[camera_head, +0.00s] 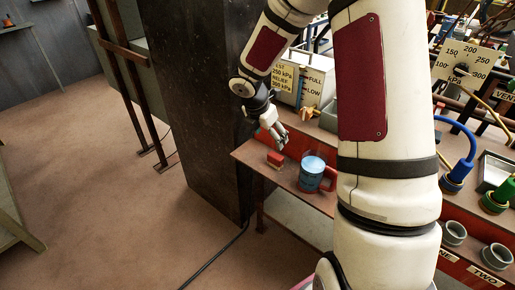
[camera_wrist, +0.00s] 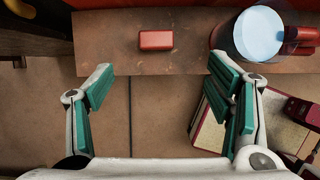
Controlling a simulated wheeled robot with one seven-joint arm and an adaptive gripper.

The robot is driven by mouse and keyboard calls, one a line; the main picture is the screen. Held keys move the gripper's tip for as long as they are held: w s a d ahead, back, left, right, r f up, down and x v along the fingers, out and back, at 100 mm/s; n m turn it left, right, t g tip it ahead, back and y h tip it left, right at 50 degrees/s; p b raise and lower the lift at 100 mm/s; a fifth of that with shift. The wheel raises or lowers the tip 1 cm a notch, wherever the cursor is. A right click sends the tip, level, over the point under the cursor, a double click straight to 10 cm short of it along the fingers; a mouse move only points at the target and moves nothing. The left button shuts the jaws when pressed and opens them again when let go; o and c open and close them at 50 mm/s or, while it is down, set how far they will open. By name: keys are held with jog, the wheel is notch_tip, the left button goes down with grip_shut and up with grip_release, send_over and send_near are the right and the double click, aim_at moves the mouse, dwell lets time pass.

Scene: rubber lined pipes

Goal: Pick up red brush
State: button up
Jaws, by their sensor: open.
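The red brush (camera_head: 275,159) lies on a brown bench shelf (camera_head: 247,153), near its left end. In the wrist view it shows as a small red block (camera_wrist: 156,40), ahead of the fingers and roughly midway between them. Its bristles cannot be made out. My gripper (camera_head: 281,139) is just above and beside the brush in the head view. In the wrist view its two teal-padded fingers (camera_wrist: 160,82) are spread wide with nothing between them. The gripper is apart from the brush.
A clear mug of blue liquid with a red handle (camera_head: 311,173) stands right of the brush; it also shows in the wrist view (camera_wrist: 258,35). A grey tank with gauge labels (camera_head: 303,82) stands behind. A dark pillar (camera_head: 205,110) rises at left.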

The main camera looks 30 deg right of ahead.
send_over(276, 155)
jog(key=a, duration=0.2)
jog(key=f, duration=0.4)
jog(key=f+b, duration=0.1)
jog(key=f, duration=0.3)
jog(key=shift+s+a, duration=0.15)
jog(key=shift+s, duration=0.05)
jog(key=shift+x, duration=2.9)
jog(key=shift+s, duration=0.2)
jog(key=c, duration=1.3)
